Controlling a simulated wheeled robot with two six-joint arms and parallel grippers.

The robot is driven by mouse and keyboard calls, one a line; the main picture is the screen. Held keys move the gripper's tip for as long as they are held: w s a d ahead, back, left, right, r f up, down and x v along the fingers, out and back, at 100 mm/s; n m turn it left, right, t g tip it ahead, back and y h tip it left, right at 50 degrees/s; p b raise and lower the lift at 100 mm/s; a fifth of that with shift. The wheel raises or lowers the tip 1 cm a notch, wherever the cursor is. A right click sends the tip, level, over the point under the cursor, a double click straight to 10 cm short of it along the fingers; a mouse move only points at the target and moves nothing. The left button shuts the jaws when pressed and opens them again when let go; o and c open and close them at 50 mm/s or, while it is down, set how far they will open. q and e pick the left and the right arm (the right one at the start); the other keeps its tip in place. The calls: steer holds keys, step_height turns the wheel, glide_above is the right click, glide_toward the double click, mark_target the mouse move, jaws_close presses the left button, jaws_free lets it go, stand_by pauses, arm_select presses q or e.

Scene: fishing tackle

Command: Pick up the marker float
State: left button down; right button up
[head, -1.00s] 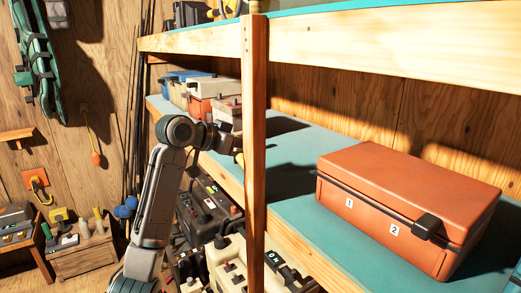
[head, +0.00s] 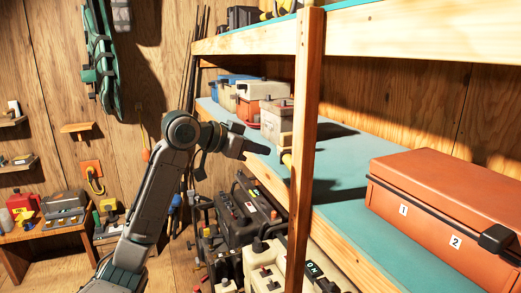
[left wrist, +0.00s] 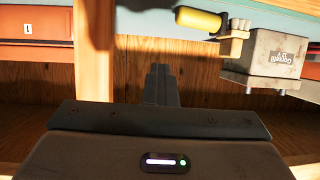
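My left gripper (head: 258,150) is in front of the middle shelf, left of the wooden post, with its fingers together and nothing seen between them. In the left wrist view the gripper (left wrist: 161,72) points away, its dark fingers side by side. A yellow cylinder (left wrist: 198,20), possibly the marker float, lies at the shelf edge there, apart from the fingers. It shows partly in the head view (head: 287,159), just right of the gripper. An orange float-like piece (head: 146,155) hangs on a cord on the wall; I cannot tell which is the marker float. My right gripper is out of view.
The wooden post (head: 303,130) stands close to the right of my left gripper. A grey-white battery-like box (head: 275,118) sits behind the yellow cylinder. A large orange case (head: 440,205) fills the shelf at right. Dark boxes (head: 240,215) stand below.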

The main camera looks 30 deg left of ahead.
arm_select(q)
steer(key=shift+c, duration=2.2)
jaws_free()
